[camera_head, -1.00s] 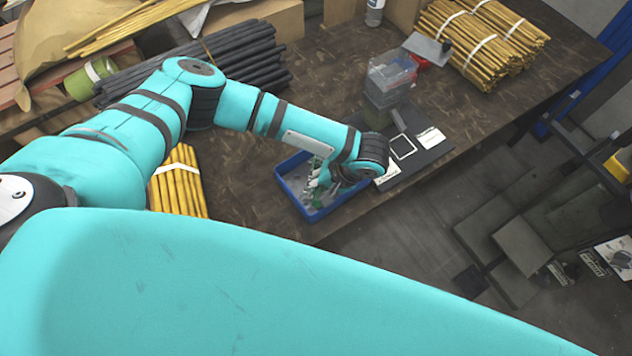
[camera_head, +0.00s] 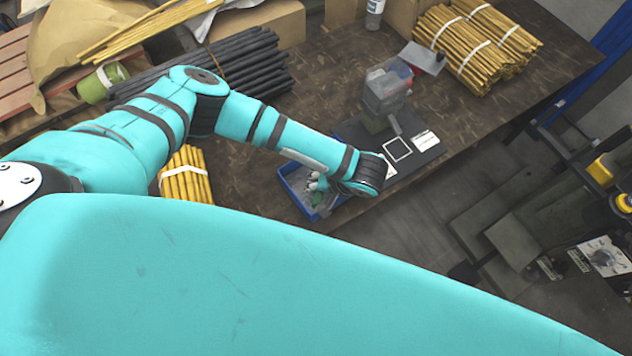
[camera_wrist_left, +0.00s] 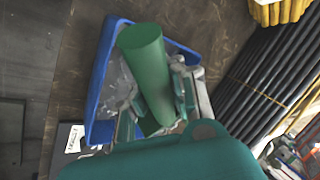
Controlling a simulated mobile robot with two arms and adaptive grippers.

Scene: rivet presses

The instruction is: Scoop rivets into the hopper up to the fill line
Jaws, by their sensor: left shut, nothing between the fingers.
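A blue tray (camera_head: 291,183) holding grey material, too small to make out, sits near the table's front edge. My left gripper (camera_head: 319,183) is down at the tray and shut, with nothing held. In the left wrist view, a green cylindrical handle (camera_wrist_left: 146,65) stands up at a tilt over the blue tray (camera_wrist_left: 100,75), close by my grey fingers. The rest of that tool is hidden. A clear hopper (camera_head: 387,88) stands on a dark base right of the tray. Its fill line is too small to make out. My right gripper is not in view.
A dark mat with a white square outline (camera_head: 397,149) lies right of the tray. Yellow rod bundles (camera_head: 477,45) and black rods (camera_head: 235,68) lie farther back. A yellow bundle (camera_head: 186,177) lies left of the tray. Dark machinery stands at the right.

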